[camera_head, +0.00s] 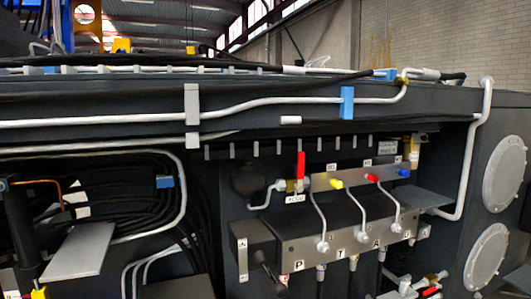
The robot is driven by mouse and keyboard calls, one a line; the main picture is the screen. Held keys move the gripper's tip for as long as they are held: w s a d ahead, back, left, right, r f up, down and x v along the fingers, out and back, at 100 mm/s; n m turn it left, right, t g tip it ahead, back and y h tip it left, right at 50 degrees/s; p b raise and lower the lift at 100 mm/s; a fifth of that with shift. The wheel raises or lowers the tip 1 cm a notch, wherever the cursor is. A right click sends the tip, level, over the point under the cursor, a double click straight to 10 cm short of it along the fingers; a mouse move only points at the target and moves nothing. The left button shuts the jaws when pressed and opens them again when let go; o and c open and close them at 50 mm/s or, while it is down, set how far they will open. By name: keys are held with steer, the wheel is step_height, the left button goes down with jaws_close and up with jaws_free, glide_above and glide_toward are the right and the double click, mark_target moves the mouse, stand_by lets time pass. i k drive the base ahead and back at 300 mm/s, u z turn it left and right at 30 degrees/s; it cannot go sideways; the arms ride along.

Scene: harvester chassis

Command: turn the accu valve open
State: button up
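The accu valve has a red lever handle (301,165) that stands upright, right of centre in the head view. Its brass body (299,185) sits at the foot of the handle, where a bent silver pipe (266,197) joins from the left. A small white label (295,198), apparently reading ACCU, is just below the valve. My gripper is not in view, and nothing touches the handle.
Right of the valve, yellow (337,184), red (371,178) and blue (404,173) fittings line a grey block, with hoses curving down to a lettered manifold (310,251). A dark beam (240,118) with pipes overhangs. Grey plates (80,251) (425,197) project either side.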

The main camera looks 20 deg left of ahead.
mark_target(301, 155)
steer(key=u, duration=0.7)
steer(key=i, duration=0.7)
steer(key=u, duration=1.2)
steer(key=i, duration=0.2)
steer(key=u, duration=0.1)
